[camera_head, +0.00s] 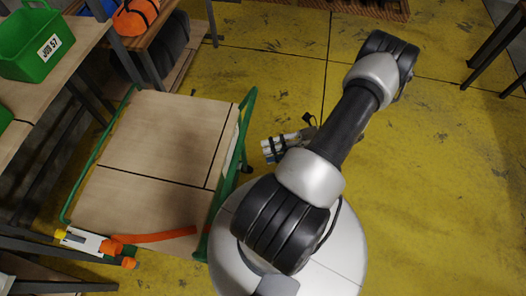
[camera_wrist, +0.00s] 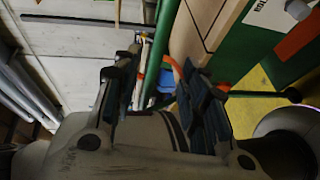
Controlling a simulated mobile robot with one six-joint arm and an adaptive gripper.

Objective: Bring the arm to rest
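My arm is bent over my base in the head view, its elbow out at the upper right. My gripper (camera_head: 282,146) is partly hidden behind the arm, beside the right side of a wooden-topped cart with green rails (camera_head: 160,140). In the wrist view my gripper (camera_wrist: 165,88) has its two dark fingers spread apart. Nothing is clearly held between them. A green cart rail (camera_wrist: 161,45) shows beyond the fingers.
A white, orange and yellow tool (camera_head: 92,241) and an orange strip (camera_head: 158,237) lie on the cart's near end. A green crate (camera_head: 35,45) labelled "JOB 57" stands on a bench at upper left. The yellow floor (camera_head: 455,190) at right is clear.

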